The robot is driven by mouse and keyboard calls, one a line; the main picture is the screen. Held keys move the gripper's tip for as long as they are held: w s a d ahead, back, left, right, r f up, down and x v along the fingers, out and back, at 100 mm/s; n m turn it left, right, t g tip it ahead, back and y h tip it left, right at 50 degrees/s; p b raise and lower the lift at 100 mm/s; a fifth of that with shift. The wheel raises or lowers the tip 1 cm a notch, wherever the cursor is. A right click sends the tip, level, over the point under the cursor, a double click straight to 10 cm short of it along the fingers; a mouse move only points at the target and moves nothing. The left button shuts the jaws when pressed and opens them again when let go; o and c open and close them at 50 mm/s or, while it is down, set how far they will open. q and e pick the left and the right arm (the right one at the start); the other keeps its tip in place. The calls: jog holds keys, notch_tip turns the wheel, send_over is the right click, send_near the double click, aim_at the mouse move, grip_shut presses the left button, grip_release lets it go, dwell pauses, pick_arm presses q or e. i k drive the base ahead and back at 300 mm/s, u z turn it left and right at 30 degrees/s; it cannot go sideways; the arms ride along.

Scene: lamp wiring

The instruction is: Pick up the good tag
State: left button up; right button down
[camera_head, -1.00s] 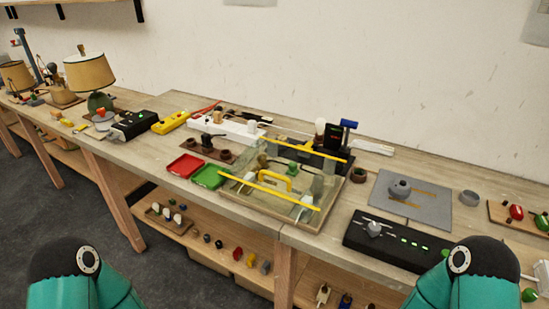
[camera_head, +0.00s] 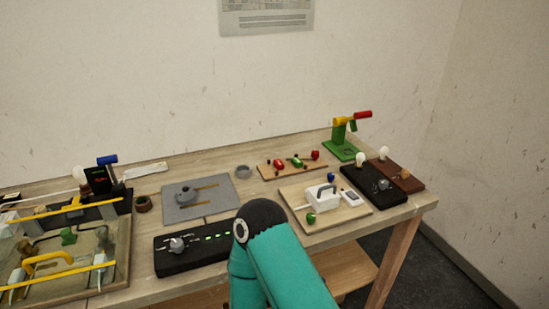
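I cannot make out anything that I can tell is the good tag. Neither of my grippers is in view. Only a teal and black part of one of my arms shows, at the bottom middle, and it covers part of the table's front edge and the right end of a black box with green lights (camera_head: 190,252).
A wooden board (camera_head: 360,214) carries a white handled box (camera_head: 322,197) and a small white device (camera_head: 350,198). A green stand (camera_head: 340,149) is behind. Bulb bases (camera_head: 375,186) stand at the right end. A glass-like case with yellow bars (camera_head: 112,278) is at left. A grey mat (camera_head: 222,204) lies mid-table.

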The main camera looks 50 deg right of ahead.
aim_at(296, 161)
jog(key=u, duration=1.3)
jog(key=i, duration=0.15)
jog(key=z, duration=2.9)
jog(key=k, duration=0.95)
jog(key=z, duration=0.25)
jog(key=i, duration=0.95)
jog(key=u, duration=0.2)
